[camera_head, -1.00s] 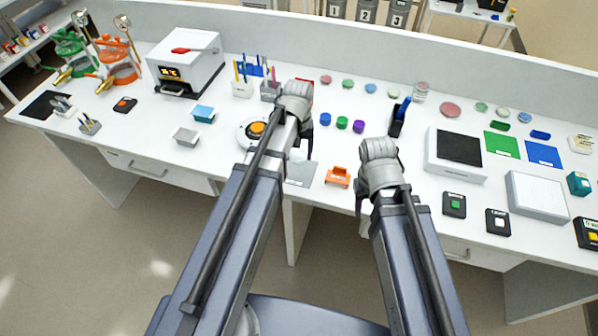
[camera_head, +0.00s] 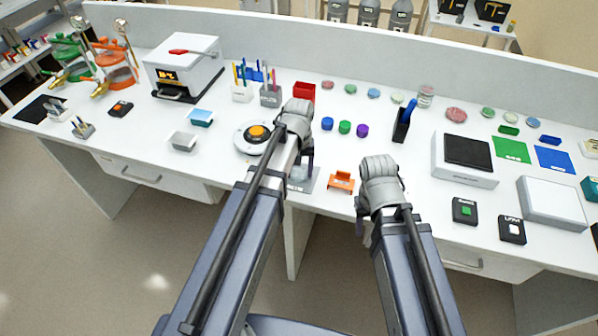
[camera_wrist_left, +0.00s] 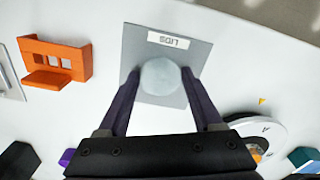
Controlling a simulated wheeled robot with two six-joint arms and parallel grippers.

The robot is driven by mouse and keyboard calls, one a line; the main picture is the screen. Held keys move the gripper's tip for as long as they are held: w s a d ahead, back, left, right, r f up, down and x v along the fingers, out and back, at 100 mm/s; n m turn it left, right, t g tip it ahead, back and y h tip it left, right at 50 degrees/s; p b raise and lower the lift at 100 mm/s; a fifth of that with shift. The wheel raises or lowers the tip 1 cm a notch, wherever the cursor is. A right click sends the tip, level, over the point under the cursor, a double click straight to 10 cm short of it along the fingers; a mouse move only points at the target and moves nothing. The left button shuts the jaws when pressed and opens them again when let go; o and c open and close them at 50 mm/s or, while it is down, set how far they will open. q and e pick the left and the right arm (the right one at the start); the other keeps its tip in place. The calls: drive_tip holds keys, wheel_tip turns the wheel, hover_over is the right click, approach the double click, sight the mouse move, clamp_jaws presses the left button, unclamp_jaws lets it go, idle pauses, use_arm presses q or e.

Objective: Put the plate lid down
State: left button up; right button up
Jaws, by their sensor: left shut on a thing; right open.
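My left gripper (camera_head: 303,168) is over the grey mat at the table's front edge. In the left wrist view its two dark fingers (camera_wrist_left: 160,80) are shut on a pale, round, translucent plate lid (camera_wrist_left: 160,76). The lid is over the middle of the grey mat (camera_wrist_left: 195,52), which has a white label reading LIDS. I cannot tell whether the lid touches the mat. In the head view the mat (camera_head: 308,184) is partly hidden by my left arm. My right gripper (camera_head: 362,222) is open, low by the table's front edge, with its fingers partly hidden.
An orange bracket (camera_head: 341,182) stands just right of the mat; it also shows in the left wrist view (camera_wrist_left: 55,62). A white round device with an orange top (camera_head: 258,132) is to the left. Blue, green and purple caps (camera_head: 345,127) stand behind.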

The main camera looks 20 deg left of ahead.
sight(299, 175)
use_arm(q)
drive_tip(key=shift+f, duration=0.1)
drive_tip(key=shift+f, duration=0.15)
drive_tip(key=o, duration=1.3)
wheel_tip(299, 175, up, 13)
drive_tip(key=p, duration=1.2)
drive_tip(key=s+d+m+y, duration=0.1)
drive_tip(key=s+d+m, duration=0.6)
drive_tip(key=s+d, duration=0.3)
drive_tip(key=s, duration=0.4)
drive_tip(key=shift+d+f, duration=0.15)
drive_tip(key=shift+d, duration=0.05)
